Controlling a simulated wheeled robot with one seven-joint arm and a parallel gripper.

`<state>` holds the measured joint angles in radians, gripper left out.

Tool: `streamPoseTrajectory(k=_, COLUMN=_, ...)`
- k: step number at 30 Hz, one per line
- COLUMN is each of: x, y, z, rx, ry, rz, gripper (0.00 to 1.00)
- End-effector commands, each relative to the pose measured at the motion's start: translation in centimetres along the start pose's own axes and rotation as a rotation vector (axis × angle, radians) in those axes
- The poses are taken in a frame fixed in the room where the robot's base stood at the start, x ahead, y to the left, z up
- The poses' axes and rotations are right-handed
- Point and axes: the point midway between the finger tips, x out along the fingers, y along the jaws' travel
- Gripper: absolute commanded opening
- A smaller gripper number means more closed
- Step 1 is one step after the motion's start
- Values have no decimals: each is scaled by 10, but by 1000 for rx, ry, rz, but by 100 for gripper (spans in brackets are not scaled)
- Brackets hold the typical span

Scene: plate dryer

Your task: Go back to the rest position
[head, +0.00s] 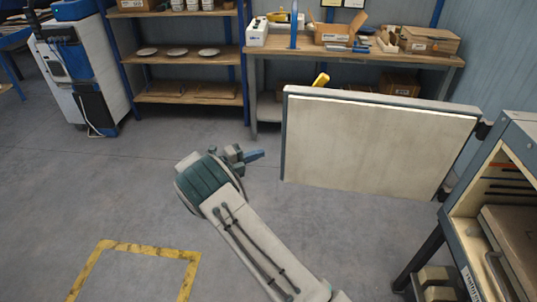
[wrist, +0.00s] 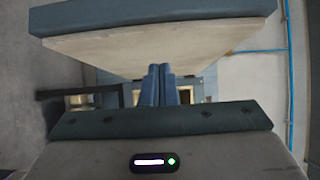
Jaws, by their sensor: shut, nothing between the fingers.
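My gripper (head: 256,155) is at the end of my arm in the middle of the head view. Its blue fingers point right, toward the open door, and look closed together with nothing between them. The wrist view also shows the blue fingers (wrist: 158,86) side by side. The plate dryer (head: 515,150) stands at the right edge of the head view. Its large pale door (head: 380,145) stands wide open. In the wrist view the door (wrist: 150,45) fills the upper part, beyond the fingers. I cannot tell the exact gap between fingers and door.
A workbench (head: 350,54) with boxes and tools stands behind the door. A shelf (head: 188,53) holds several plates. A white and blue cabinet (head: 85,75) is at the far left. A yellow floor marking (head: 150,249) lies at the front left. The floor left of my arm is clear.

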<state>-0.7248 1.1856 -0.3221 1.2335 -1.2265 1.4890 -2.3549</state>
Motion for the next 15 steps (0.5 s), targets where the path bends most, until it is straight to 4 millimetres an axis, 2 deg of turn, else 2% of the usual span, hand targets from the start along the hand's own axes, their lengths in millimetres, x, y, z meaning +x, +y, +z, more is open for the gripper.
streamPoseTrajectory(k=4, x=-4, y=0, z=2, rx=0, ry=1, rz=1, gripper=0)
streamPoseTrajectory(k=8, x=4, y=-7, z=-4, rx=43, ry=26, rz=29, gripper=0)
streamPoseTrajectory(k=11, x=20, y=-21, z=-17, rx=145, ry=81, rz=92, gripper=0)
streamPoseTrajectory(k=15, x=46, y=-44, z=-49, rx=375, ry=212, rz=216, gripper=0)
